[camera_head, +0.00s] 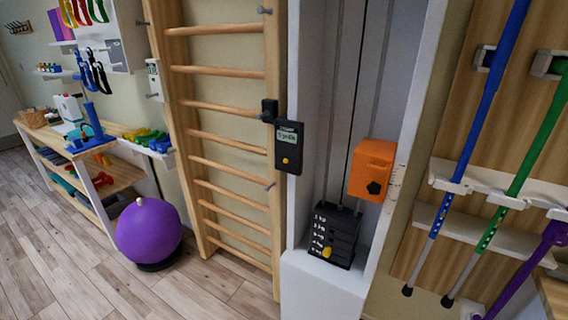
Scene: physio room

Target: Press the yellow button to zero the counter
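A small black counter (288,146) is mounted on the white frame of the weight machine, near the middle of the head view. It has a greenish display (286,137) near its top; its characters are too small to read surely. The yellow button (285,160) sits below the display on the counter's front and nothing covers it. Neither of my grippers shows in the head view.
Wooden wall bars (225,140) stand left of the counter. Right of it are an orange box (372,170) and a black weight stack (334,235). A purple ball (148,232) rests at left. Coloured poles (487,110) hang at right. Floor (75,270) is clear lower left.

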